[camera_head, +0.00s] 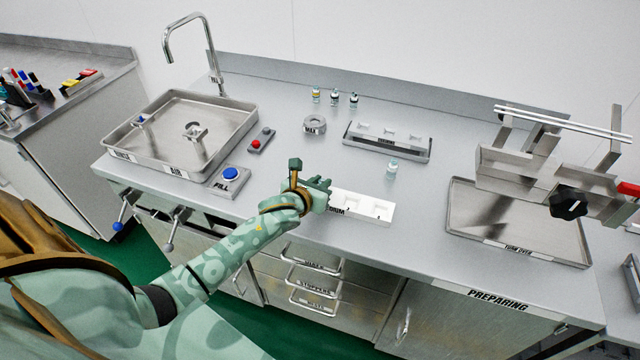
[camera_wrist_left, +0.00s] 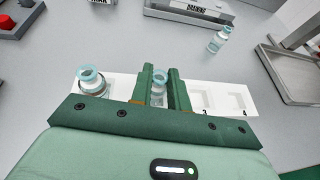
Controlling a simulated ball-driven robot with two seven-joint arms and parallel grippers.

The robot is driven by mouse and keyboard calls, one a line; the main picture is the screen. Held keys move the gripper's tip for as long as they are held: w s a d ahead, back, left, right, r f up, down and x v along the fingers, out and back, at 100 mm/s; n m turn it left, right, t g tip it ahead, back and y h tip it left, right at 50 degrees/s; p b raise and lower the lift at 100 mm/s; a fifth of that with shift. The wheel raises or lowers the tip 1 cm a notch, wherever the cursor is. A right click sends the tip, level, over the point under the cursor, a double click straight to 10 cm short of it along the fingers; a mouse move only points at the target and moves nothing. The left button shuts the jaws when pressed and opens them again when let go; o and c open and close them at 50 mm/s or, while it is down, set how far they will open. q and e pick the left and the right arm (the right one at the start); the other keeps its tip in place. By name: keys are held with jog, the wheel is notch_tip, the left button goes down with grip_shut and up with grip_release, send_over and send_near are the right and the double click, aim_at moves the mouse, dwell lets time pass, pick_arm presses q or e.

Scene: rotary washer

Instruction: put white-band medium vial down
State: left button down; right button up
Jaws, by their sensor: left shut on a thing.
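My left gripper (camera_head: 322,190) is over the left part of the white slotted rack (camera_head: 376,215) on the counter. In the left wrist view its two green fingers are shut on a small clear vial (camera_wrist_left: 158,89) with a pale teal rim. The vial is upright between the fingers, over or in a slot left of the one marked 3; I cannot tell whether it touches the bottom. The fingers hide most of it, and no white band can be made out. Another teal-rimmed vial (camera_wrist_left: 91,80) stands at the rack's left end. My right gripper is not in view.
A loose vial (camera_head: 391,168) stands on the counter behind the rack. Several capped vials (camera_head: 334,98) stand near the back wall. A draining rack (camera_head: 387,141) is behind, a FILL button (camera_head: 230,174) and sink tray (camera_head: 182,128) left, and another tray (camera_head: 515,222) right.

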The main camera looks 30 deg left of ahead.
pick_arm(q)
jog(key=c, duration=1.3)
grip_release()
jog(key=shift+f, duration=0.1)
jog(key=shift+c, duration=0.2)
jog(key=shift+s+r, duration=0.15)
jog(key=shift+r, duration=0.05)
jog(key=p+v, duration=0.3)
jog(key=v, duration=0.8)
jog(key=shift+s, duration=0.35)
jog(key=shift+r, duration=0.15)
